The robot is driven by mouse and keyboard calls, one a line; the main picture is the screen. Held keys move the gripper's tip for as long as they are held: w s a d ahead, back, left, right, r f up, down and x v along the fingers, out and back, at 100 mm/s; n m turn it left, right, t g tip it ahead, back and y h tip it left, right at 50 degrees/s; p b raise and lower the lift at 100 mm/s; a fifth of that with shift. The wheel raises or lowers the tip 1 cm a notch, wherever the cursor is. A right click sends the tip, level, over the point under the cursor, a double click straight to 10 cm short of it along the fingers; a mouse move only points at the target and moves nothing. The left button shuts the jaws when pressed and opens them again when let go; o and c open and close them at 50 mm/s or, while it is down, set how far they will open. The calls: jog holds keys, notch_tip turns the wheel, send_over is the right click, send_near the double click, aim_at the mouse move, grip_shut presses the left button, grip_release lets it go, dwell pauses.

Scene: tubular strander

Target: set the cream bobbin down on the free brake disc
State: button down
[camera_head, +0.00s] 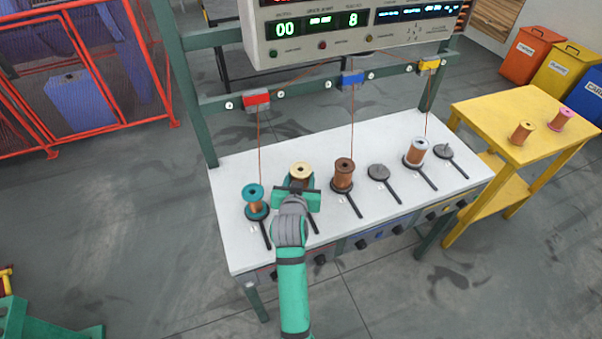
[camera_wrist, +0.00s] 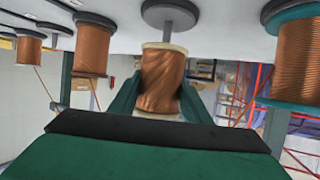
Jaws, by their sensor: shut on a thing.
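The cream bobbin (camera_head: 301,170), with cream flanges and copper wire, is between the fingers of my gripper (camera_head: 298,190), which is shut on it. In the wrist view the bobbin (camera_wrist: 162,75) is between my two green fingers (camera_wrist: 158,95). That view is upside down. It shows a grey brake disc (camera_wrist: 170,12) with a spindle close to the bobbin's flange, with part of the spindle visible between them. I cannot tell whether the spindle enters the bobbin. In the head view my gripper and the bobbin hide most of this disc. Two bare discs (camera_head: 379,172) (camera_head: 444,151) stand farther right.
A teal bobbin (camera_head: 254,198) stands close left and a brown bobbin (camera_head: 343,173) close right. A white bobbin (camera_head: 416,149) stands farther right on the white table (camera_head: 236,172). Wires run up to a frame. A yellow table (camera_head: 490,112) at right holds two bobbins.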

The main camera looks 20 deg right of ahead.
jog(key=shift+f, duration=1.45)
jog(key=c, duration=0.9)
grip_release()
jog(key=shift+d+f, duration=0.1)
jog(key=shift+s+f, duration=0.1)
jog(key=shift+f, duration=0.05)
jog(key=v, duration=1.1)
